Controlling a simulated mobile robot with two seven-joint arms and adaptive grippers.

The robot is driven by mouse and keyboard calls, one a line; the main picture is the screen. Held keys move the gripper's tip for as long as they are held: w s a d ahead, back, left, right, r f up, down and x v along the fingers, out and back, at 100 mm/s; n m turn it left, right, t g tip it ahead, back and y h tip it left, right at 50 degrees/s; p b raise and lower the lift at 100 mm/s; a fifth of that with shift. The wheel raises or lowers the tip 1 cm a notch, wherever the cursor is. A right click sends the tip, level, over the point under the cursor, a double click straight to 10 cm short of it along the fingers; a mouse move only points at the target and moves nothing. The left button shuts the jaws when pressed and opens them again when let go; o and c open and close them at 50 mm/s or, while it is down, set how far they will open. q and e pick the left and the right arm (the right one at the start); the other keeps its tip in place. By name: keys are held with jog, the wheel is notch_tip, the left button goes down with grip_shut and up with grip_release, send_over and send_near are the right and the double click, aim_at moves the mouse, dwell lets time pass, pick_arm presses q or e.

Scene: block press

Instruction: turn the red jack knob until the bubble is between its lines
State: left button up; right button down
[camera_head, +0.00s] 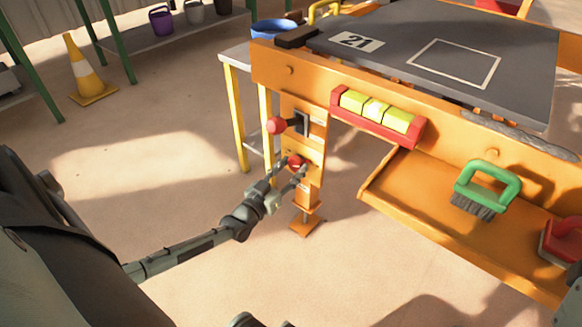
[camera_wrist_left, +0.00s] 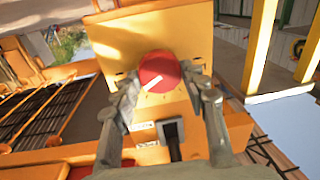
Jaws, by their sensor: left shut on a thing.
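The red jack knob (camera_head: 295,163) is on the orange leg at the press's near left corner. In the left wrist view the knob (camera_wrist_left: 158,71) is a round red disc with a white line slanting across its face. My left gripper (camera_head: 284,174) reaches it from the lower left. Its fingers (camera_wrist_left: 163,84) stand on both sides of the knob and are shut on it. The level (camera_head: 378,118), a red holder with yellow-green vials, is on the press's front edge. Its bubble and lines are too small to read.
A red ball handle (camera_head: 277,125) sticks out just above the knob. An orange tray (camera_head: 430,205) holds a green-handled brush (camera_head: 487,187) and a red-handled tool (camera_head: 562,240). A traffic cone (camera_head: 85,72) stands at the far left.

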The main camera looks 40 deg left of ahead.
pick_arm(q)
jog(key=o, duration=1.2)
jog(key=shift+c, duration=0.2)
jog(key=s, duration=1.2)
jog(key=shift+d, duration=0.15)
jog(key=shift+f, duration=0.1)
